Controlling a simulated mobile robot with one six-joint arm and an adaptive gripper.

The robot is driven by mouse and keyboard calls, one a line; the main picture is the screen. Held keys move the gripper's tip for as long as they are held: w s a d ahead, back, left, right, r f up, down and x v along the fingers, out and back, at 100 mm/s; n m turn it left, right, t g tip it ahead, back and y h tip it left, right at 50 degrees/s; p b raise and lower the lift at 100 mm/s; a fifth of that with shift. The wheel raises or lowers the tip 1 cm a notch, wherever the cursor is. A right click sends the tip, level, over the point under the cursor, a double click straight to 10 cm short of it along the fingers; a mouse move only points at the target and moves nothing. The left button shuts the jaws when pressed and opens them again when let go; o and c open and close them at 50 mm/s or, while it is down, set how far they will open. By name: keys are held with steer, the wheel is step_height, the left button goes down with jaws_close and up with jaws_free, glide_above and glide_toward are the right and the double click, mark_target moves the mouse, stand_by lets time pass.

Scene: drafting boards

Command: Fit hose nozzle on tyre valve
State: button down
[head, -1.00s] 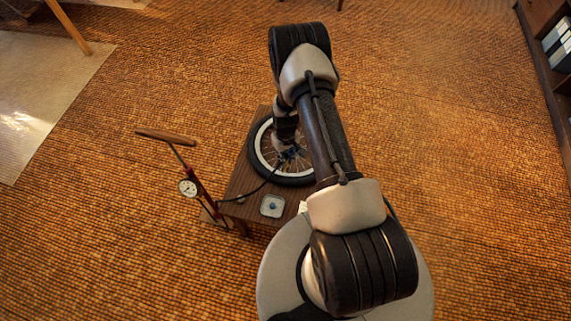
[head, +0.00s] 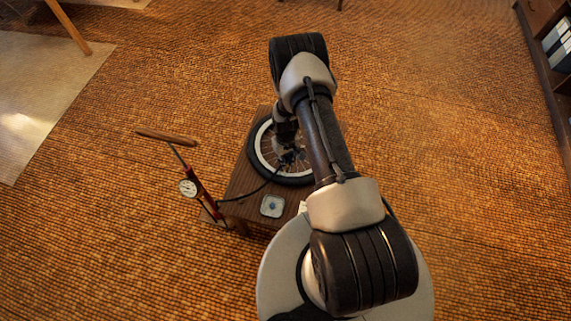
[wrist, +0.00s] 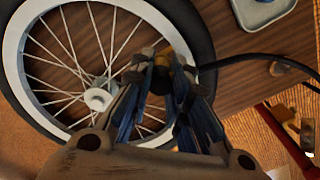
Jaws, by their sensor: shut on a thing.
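My gripper (wrist: 170,72) is shut on the hose nozzle (wrist: 162,60), a small piece with a brass-coloured part, at the end of a black hose (wrist: 235,60). In the head view my gripper (head: 288,156) is over the bicycle wheel (head: 259,166), which lies flat on a wooden table. In the wrist view the nozzle is close to the wheel's white rim (wrist: 14,65) and black tyre (wrist: 190,20). The tyre valve cannot be made out; my fingers cover that part of the rim. I cannot tell whether the nozzle touches the valve.
A red floor pump (head: 206,200) with a wooden handle and a gauge stands left of the table (head: 240,185). The hose runs from it to my gripper. A small pale dish (head: 264,212) with a small bluish thing sits at the table's near edge. The floor around is mostly clear.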

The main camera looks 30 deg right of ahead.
steer(key=c, duration=1.4)
jaws_free()
steer(key=shift+c, duration=0.2)
step_height(320, 180, up, 12)
